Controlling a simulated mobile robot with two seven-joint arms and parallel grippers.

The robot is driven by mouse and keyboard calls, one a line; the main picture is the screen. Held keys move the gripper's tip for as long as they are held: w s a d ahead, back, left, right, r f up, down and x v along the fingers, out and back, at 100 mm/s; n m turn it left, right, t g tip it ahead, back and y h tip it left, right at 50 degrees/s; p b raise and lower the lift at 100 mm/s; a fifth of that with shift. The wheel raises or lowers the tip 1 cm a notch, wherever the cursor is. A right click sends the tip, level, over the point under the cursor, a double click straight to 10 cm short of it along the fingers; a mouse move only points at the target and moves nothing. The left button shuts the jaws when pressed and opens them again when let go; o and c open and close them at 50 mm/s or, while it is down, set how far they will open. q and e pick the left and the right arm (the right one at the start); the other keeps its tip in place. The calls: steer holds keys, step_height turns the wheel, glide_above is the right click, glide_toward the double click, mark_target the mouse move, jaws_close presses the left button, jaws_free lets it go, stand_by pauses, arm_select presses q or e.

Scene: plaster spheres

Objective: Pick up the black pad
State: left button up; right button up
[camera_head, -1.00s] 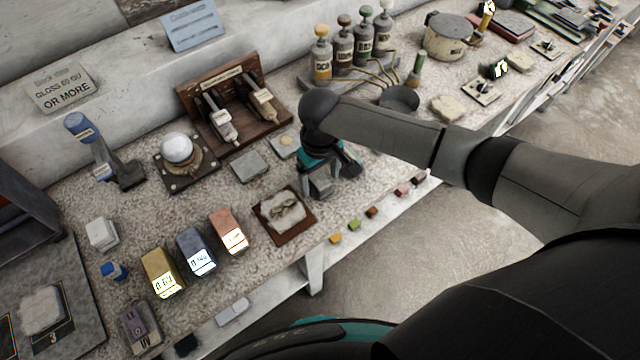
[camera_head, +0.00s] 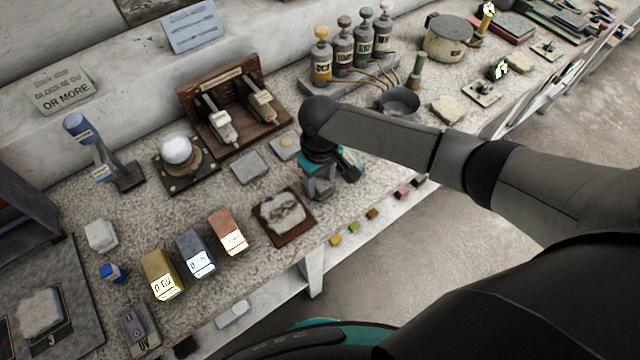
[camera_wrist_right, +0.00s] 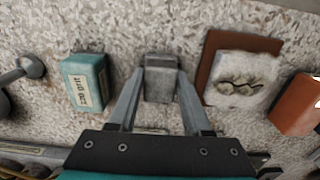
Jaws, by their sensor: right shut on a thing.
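The black pad (camera_wrist_right: 161,82) looks dark grey in the wrist view, a small block with a raised top. It sits between the two fingers of my right gripper (camera_wrist_right: 160,98), which is shut on it. In the head view my right gripper (camera_head: 320,186) points down at the front edge of the workbench, below the bent wrist, and largely hides the pad. I cannot tell whether the pad touches the bench. A teal block marked 120 grit (camera_wrist_right: 87,82) stands beside it, apart from the fingers. My left gripper is not in view.
A white plaster piece on a brown board (camera_head: 283,216) lies close beside the gripper. Copper (camera_head: 228,231), blue (camera_head: 195,252) and gold (camera_head: 161,273) blocks stand beyond it. A wooden rack (camera_head: 232,105) and a dark bowl (camera_head: 399,102) stand behind.

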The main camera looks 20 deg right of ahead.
mark_target(320, 182)
jaws_close()
step_height(320, 182, up, 20)
steer(key=p, duration=0.3)
steer(key=shift+p, duration=0.35)
steer(key=o, duration=0.6)
jaws_free()
steer(key=shift+c, duration=0.2)
steer(key=c, duration=0.7)
